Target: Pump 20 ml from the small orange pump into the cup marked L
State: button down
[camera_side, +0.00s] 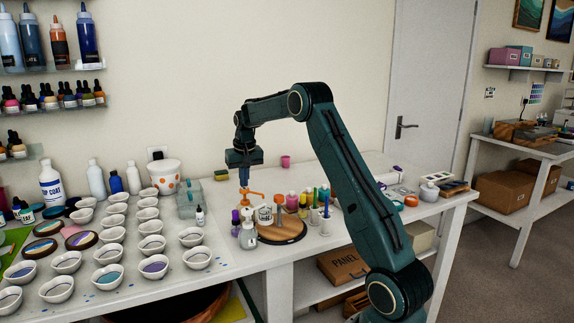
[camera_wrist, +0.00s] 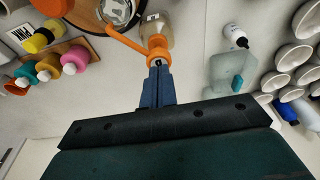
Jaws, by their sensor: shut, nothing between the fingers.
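My gripper (camera_side: 244,183) points straight down and is shut and empty. Its tips are directly over the orange pump head (camera_side: 250,193), touching it or very close. In the wrist view the closed fingertips (camera_wrist: 157,64) meet the top of the orange pump head (camera_wrist: 158,50). Its pale bottle (camera_wrist: 155,28) shows behind the head, and the spout reaches left toward a clear cup (camera_wrist: 120,12).
Several coloured bottles (camera_side: 305,203) stand right of the board. A small white bottle (camera_side: 200,215) and many white cups (camera_side: 152,243) fill the table to the left. A translucent box (camera_side: 190,203) stands behind. The table's front edge is near the board.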

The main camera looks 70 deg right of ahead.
jog(key=shift+f, duration=0.15)
jog(key=shift+f, duration=0.9)
jog(key=shift+r, duration=1.05)
jog(key=shift+r, duration=0.1)
jog(key=shift+r, duration=2.9)
